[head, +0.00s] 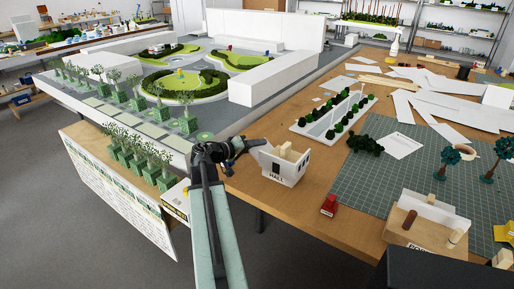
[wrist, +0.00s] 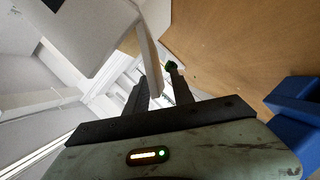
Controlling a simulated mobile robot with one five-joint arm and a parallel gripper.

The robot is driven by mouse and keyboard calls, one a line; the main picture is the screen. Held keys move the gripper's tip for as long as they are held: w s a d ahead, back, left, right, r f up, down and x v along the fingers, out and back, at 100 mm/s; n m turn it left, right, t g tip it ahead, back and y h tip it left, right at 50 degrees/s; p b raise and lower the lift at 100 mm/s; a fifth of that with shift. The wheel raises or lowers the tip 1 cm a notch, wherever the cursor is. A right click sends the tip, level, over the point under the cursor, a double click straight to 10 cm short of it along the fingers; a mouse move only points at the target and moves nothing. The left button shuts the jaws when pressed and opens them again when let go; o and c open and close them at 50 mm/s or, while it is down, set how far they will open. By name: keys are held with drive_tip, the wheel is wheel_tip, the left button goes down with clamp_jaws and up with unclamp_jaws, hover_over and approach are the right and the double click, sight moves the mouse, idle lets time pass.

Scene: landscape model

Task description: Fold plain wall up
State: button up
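A small white model box marked HALL (head: 272,168) stands on the wooden table, with a dark opening in its front and pale blocks inside. A plain white wall (head: 257,142) leans out at its upper left, beside my gripper (head: 240,152). In the wrist view, a pale thin panel (wrist: 148,60) runs down between the two fingers of my gripper (wrist: 158,88). The fingers are apart, and a gap shows between the panel and the right finger. The panel's lower end is partly hidden by my gripper.
A red block (head: 329,205) sits right of the box. A model strip with small trees (head: 335,118) and dark bushes (head: 365,145) lie behind. A large landscape model (head: 160,85) fills the left. A green cutting mat (head: 395,165) lies to the right. Bare wood lies in front of the box.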

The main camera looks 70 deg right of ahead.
clamp_jaws()
drive_tip(key=shift+a, duration=0.1)
